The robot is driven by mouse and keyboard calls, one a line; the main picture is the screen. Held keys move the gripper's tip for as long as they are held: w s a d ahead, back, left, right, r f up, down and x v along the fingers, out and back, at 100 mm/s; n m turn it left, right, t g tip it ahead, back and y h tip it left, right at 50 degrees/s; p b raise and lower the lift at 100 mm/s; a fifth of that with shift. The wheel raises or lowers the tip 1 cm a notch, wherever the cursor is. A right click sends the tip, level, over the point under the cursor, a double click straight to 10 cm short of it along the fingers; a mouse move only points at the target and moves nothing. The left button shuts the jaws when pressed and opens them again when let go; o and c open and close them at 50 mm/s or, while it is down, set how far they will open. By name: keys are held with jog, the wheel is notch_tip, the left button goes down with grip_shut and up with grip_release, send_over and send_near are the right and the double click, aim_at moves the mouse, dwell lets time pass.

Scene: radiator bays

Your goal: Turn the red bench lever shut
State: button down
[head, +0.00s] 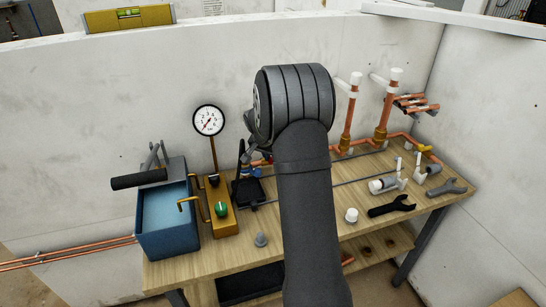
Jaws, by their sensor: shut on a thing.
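My arm and wrist fill the middle of the head view and stand between the camera and the bench pipework. My gripper's jaws are hidden behind the wrist, so I cannot see them or what is between them. The wooden bench (330,220) stands against the white wall. The lever's angle is hidden.
White-capped copper risers (384,110) stand at the back right.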

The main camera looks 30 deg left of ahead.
jog(key=shift+s, duration=0.1)
dwell(0.4)
jog(key=c, duration=1.3)
grip_release()
jog(key=shift+o, duration=0.2)
jog(key=v, duration=1.7)
jog(key=shift+r, duration=0.25)
jog(key=shift+a, duration=0.1)
jog(key=x, duration=1.7)
jog(key=shift+f, duration=0.25)
